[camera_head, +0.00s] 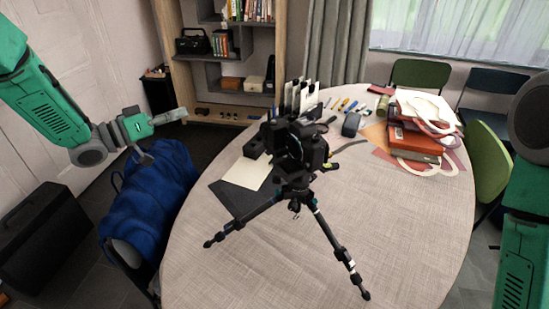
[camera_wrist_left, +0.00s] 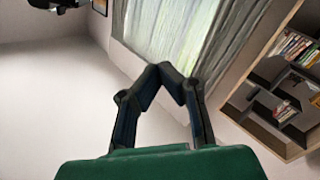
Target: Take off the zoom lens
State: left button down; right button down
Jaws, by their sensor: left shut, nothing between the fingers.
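A black camera (camera_head: 290,145) is mounted on a tripod (camera_head: 295,195) standing on the round table (camera_head: 400,240). The zoom lens cannot be told apart clearly from the dark camera body. My left gripper (camera_head: 178,115) is in the air left of the table, apart from the camera and tripod. In the left wrist view its fingers (camera_wrist_left: 164,72) meet at the tips with nothing between them.
Red books and papers (camera_head: 412,135) lie at the table's right back. A dark folder and paper (camera_head: 245,180) lie left of the tripod. The front tabletop is clear.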

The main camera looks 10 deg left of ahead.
pick_arm(q)
jog(key=shift+w, duration=0.1)
dwell(0.3)
jog(key=w+d+f+b, duration=0.3)
jog(key=w+f+b, duration=0.4)
jog(key=f+b, duration=0.2)
jog(key=w+d+f+g+y+b, duration=0.1)
jog(key=w+d+f+b, duration=0.2)
jog(key=w+f+b, duration=0.5)
jog(key=w+d+f+n+g+y+b, duration=0.1)
jog(key=w+d+f+b, duration=0.2)
jog(key=w+f+b, duration=0.4)
notch_tip(320, 180, down, 3)
jog(key=b, duration=0.4)
jog(key=shift+w+d+r+b, duration=0.15)
jog(key=shift+w+d+b, duration=0.15)
jog(key=shift+w, duration=0.1)
dwell(3.4)
jog(key=c, duration=2.1)
grip_release()
jog(key=shift+o, duration=0.2)
jog(key=shift+r, duration=0.1)
